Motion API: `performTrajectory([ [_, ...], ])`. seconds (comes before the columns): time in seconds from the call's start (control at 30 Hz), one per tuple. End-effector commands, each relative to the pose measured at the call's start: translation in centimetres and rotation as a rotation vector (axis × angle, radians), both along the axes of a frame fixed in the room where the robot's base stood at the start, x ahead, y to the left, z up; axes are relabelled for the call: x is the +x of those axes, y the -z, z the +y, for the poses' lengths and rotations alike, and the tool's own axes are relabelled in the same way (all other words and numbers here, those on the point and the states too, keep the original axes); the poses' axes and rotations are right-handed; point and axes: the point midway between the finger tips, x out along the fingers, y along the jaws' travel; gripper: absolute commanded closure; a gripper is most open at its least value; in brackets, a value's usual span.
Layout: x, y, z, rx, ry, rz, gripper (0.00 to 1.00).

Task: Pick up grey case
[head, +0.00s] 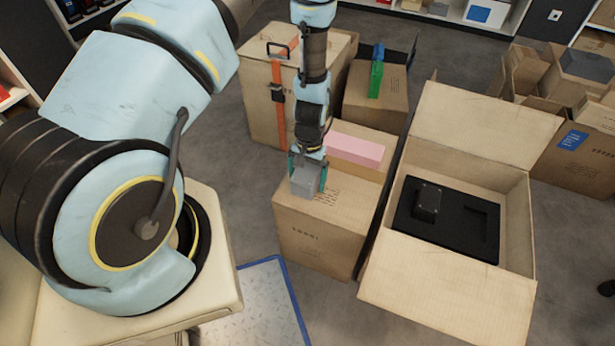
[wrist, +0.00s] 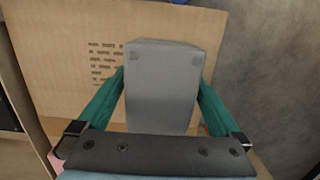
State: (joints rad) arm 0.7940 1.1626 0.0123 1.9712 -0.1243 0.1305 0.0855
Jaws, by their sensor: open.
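The grey case (head: 304,181) is a small grey box on top of a closed brown carton (head: 310,245) in the head view. It also shows in the wrist view (wrist: 160,85), upright in the middle. My gripper (head: 308,172) is over the case, with its teal fingers on either side of it. In the wrist view my gripper (wrist: 163,95) is open, with one finger left and one right of the case. I cannot tell whether either finger touches it. The case's far lower part is hidden by my gripper's bar in the wrist view.
A pink box (head: 355,149) lies just behind the case's carton. An open carton (head: 470,125) with a black foam insert (head: 460,238) stands at right. A taller carton with an orange strap (head: 277,110) stands behind left.

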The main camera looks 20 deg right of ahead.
Motion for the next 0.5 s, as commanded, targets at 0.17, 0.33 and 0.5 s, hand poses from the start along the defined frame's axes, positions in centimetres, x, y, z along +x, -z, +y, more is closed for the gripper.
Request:
performTrajectory([
  [0.17,0.03,0.01,-0.03,-0.001,0.000,-0.001,0.00],
  [0.33,0.04,-0.01,-0.02,-0.001,0.000,-0.001,0.17],
  [0.5,0.04,-0.01,-0.02,-0.001,0.000,-0.001,0.36],
])
